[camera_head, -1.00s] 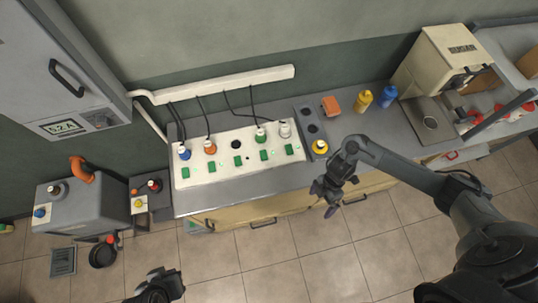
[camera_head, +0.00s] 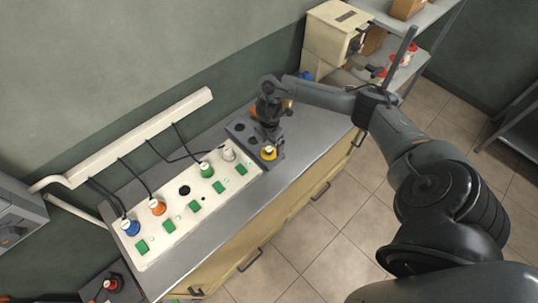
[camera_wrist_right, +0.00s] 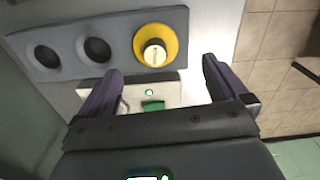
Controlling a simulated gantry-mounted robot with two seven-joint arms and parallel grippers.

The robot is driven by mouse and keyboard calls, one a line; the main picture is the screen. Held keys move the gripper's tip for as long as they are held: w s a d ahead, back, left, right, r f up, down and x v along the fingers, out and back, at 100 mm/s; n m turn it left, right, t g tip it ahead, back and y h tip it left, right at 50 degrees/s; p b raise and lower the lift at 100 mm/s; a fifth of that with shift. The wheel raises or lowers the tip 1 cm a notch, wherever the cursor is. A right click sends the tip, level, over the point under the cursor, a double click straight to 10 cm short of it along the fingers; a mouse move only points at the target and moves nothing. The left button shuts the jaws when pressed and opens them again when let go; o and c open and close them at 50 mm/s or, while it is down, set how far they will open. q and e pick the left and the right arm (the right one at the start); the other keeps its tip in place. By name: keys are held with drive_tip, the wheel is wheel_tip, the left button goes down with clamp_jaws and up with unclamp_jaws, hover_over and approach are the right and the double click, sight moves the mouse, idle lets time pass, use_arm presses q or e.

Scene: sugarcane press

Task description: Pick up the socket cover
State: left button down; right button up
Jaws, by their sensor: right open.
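A yellow round piece with a pale raised knob, which looks like the socket cover (camera_head: 268,153), sits in the end hole of a grey holder block (camera_head: 240,127). In the right wrist view the cover (camera_wrist_right: 155,44) is just ahead of the fingers. My right gripper (camera_head: 270,131) is over the holder, close to the cover. In the right wrist view its two dark fingers (camera_wrist_right: 162,70) are spread with nothing between them, and the cover lies a little beyond the tips. My left gripper is out of view.
A white socket panel (camera_head: 198,203) with coloured plugs, cables, green switches and an open black socket (camera_head: 184,190) lies left of the holder. The holder's other holes (camera_wrist_right: 97,50) are empty. A cream machine (camera_head: 334,37) stands farther back. The counter's front strip is clear.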

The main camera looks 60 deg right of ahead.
sight(269, 149)
drive_tip(key=shift+w+d+f+b, duration=0.1)
drive_tip(key=shift+f+b, duration=0.05)
drive_tip(key=shift+f, duration=1.3)
drive_tip(key=shift+w+d+f+b, duration=0.1)
drive_tip(key=shift+f+b, duration=0.05)
drive_tip(key=shift+f, duration=1.3)
drive_tip(key=c, duration=1.1)
